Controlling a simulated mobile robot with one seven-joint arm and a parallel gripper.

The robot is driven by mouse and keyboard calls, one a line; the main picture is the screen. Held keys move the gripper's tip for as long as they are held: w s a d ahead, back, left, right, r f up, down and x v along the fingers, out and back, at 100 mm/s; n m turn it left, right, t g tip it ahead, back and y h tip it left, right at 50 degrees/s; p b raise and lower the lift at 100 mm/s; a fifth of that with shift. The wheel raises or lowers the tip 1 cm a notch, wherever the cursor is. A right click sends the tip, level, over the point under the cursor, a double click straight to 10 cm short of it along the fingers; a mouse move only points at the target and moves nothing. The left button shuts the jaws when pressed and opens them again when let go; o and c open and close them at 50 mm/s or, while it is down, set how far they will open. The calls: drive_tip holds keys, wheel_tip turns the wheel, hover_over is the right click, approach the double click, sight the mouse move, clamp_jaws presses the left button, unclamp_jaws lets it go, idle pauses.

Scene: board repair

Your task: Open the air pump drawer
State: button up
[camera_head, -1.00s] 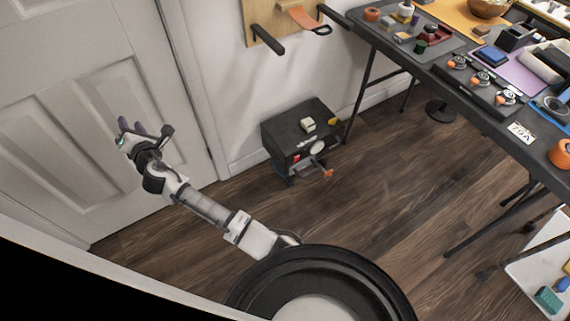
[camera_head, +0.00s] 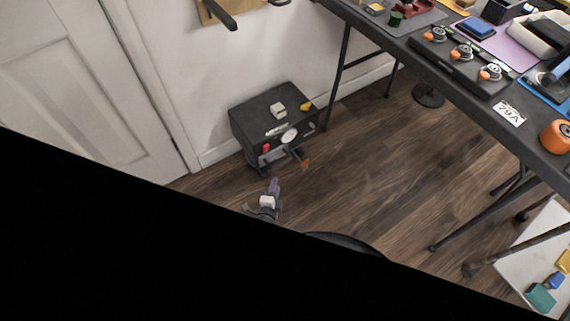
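The air pump is a black box (camera_head: 250,125) on the floor against the wall, left of the table. Its front has a round white gauge (camera_head: 289,136), a red part (camera_head: 266,148) and a white label. A dark lower section shows below these, but I cannot make out the drawer or its handle clearly. A grey piece with an orange tip (camera_head: 304,162) sticks out at the front right. My gripper (camera_head: 273,187) is low in front of the box, seemingly apart from it. Its purplish fingers point toward the box; their gap is too small to judge.
A black work table (camera_head: 460,108) with tools stands at the right, its thin legs on the wooden floor (camera_head: 370,180). A white tray (camera_head: 525,262) is at lower right. A white door (camera_head: 85,80) is at left. Black covers the lower left.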

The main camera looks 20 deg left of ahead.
drive_tip(key=shift+w+a+f+b, duration=0.25)
drive_tip(key=shift+w+f+b, duration=0.05)
drive_tip(key=shift+w+b, duration=1.6)
drive_tip(key=shift+w+a+f+b, duration=0.3)
drive_tip(key=shift+w+b, duration=1.25)
drive_tip(key=shift+w, duration=0.65)
drive_tip(key=shift+w+a+f+b, duration=0.2)
drive_tip(key=shift+w+f+b, duration=0.1)
drive_tip(key=shift+w+b, duration=1.6)
drive_tip(key=shift+w, duration=0.15)
clamp_jaws()
